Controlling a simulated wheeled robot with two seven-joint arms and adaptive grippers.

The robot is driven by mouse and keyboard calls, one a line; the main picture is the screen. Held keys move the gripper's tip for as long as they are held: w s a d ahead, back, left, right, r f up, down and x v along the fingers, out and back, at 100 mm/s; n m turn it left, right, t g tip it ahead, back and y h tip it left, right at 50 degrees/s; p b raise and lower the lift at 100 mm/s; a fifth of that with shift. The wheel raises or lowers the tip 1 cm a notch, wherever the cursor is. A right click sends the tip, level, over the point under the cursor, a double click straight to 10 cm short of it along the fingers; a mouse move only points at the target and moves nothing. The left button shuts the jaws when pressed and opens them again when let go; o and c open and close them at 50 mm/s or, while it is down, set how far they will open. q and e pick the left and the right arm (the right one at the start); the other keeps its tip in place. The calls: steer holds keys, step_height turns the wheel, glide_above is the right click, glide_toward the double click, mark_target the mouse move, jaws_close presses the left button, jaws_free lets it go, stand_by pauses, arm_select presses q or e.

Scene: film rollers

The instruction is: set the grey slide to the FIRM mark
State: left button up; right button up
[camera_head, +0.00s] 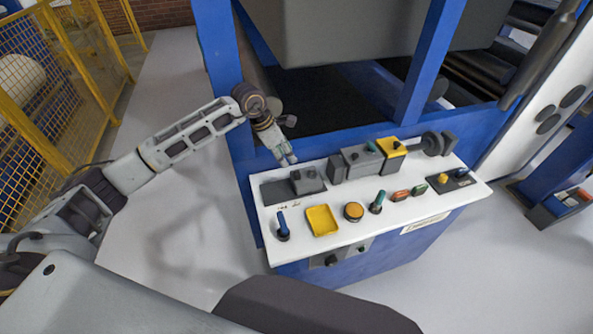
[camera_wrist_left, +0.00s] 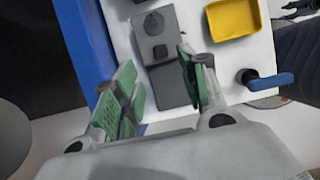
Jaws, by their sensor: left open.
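The grey slide (camera_head: 308,180) is a grey block with a round knob, at the right end of a dark track plate (camera_head: 273,192) on the left of the white panel. The slide also shows in the left wrist view (camera_wrist_left: 154,32), at the top of its track. Small dark marks sit on the panel in front of the track; I cannot read FIRM there. My left gripper (camera_head: 288,159) is above the panel's back edge, behind the slide. In the left wrist view its green-padded fingers (camera_wrist_left: 156,60) are apart and empty, with the track seen between them. My right gripper is not in view.
The white panel also carries a blue lever (camera_head: 282,226), a yellow tray (camera_head: 322,220), an orange button (camera_head: 354,212), a green lever (camera_head: 377,202) and a grey block with a yellow part (camera_head: 392,148). A blue machine post (camera_head: 220,80) stands close behind my left arm.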

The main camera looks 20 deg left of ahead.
mark_target(298, 172)
arm_select(q)
steer(key=p+x, duration=0.1)
steer(key=x, duration=0.9)
steer(key=shift+r, duration=0.1)
steer(key=shift+w+d+f, duration=0.1)
steer(key=shift+f, duration=0.15)
steer(key=shift+c, duration=0.3)
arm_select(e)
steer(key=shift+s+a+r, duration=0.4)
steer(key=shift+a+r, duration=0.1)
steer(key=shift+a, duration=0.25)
arm_select(q)
jaws_close()
